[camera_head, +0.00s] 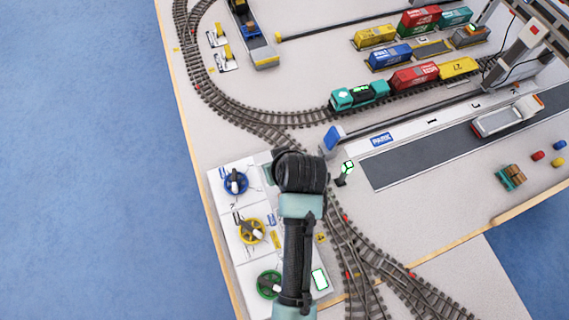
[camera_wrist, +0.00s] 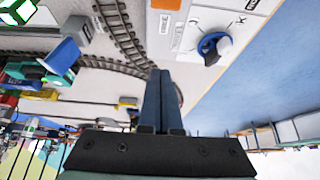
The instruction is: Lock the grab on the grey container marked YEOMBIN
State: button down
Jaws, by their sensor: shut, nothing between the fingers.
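My gripper shows in the wrist view, its two dark fingers (camera_wrist: 160,88) pressed together with nothing between them. In the head view my arm hides the fingers, above the white control panel's (camera_head: 214,188) upper right edge. The panel carries a blue handwheel (camera_head: 235,182), a yellow handwheel (camera_head: 252,231) and a green handwheel (camera_head: 269,284). The blue one also shows in the wrist view (camera_wrist: 213,48), right of the fingers and apart from them. A greyish container (camera_head: 468,39) stands at the far upper right. Its marking is too small to read. The grab cannot be made out clearly.
A gantry crane leg (camera_head: 522,48) stands at the right. Yellow (camera_head: 375,36), red (camera_head: 419,19) and blue (camera_head: 390,56) containers stand near a teal locomotive (camera_head: 358,95). A small post with a green-outlined sign (camera_head: 346,168) stands close right of my arm. The table's left edge is near the panel.

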jog(key=s+d+r, duration=0.1)
jog(key=s+r, duration=0.4)
jog(key=shift+s+d+r, duration=0.35)
jog(key=shift+d+r, duration=0.05)
jog(key=shift+w, duration=0.1)
dwell(0.9)
